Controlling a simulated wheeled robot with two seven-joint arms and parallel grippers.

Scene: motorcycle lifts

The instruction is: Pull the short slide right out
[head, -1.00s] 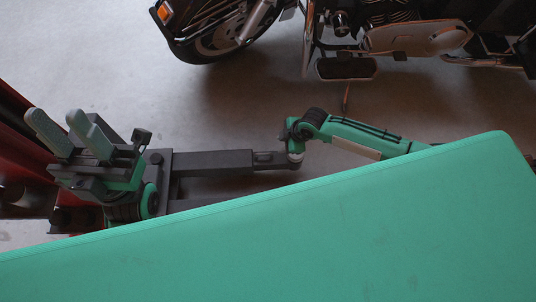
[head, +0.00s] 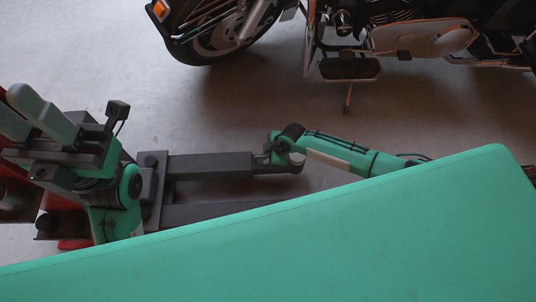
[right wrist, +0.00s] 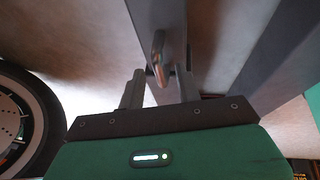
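The short slide seems to be the narrow dark end piece (head: 274,168) at the right end of the upper dark grey beam (head: 210,166) in the head view. My right gripper (head: 285,160) is right at that end, its fingers hard to see there. In the right wrist view, a shiny metal handle (right wrist: 158,52) stands between the two fingers of my right gripper (right wrist: 160,85), with a slight gap seen on either side. My left gripper (head: 32,108) is raised at the far left, its grey fingers apart and empty.
A lower dark beam (head: 215,212) runs parallel to the upper one. A motorcycle stands at the top, its wheel (head: 218,40) also showing in the right wrist view (right wrist: 22,118). Red lift parts (head: 75,243) lie at the left. Bare floor (head: 430,110) lies between.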

